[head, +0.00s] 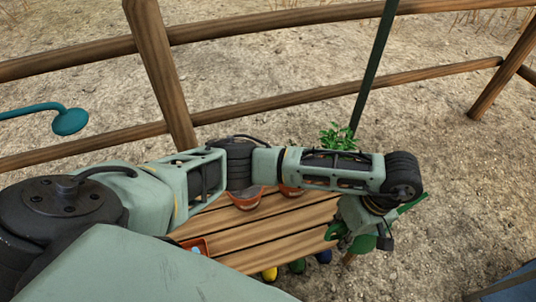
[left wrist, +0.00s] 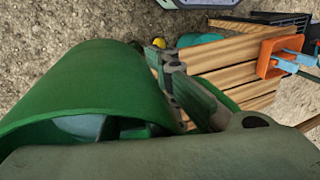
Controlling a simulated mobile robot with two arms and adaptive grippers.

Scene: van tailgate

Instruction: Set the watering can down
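The green watering can shows at my left gripper (head: 352,236) in the head view; most of it is hidden behind the gripper and wrist. Its thin green part (head: 412,201) sticks out to the right and a rounded green part (head: 364,243) shows below. In the left wrist view its large hollow green body (left wrist: 95,85) fills the left side. The gripper's fingers (left wrist: 192,90) are beside the body and look closed on its handle, which is mostly hidden. The can is over the right end of the slatted wooden table (head: 265,237); whether it touches is unclear. My right gripper is not in view.
An orange holder (left wrist: 268,58) with blue-handled items stands on the table. Terracotta pieces (head: 246,197) and a leafy plant (head: 338,137) are at the back. A wooden fence (head: 163,75) runs behind.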

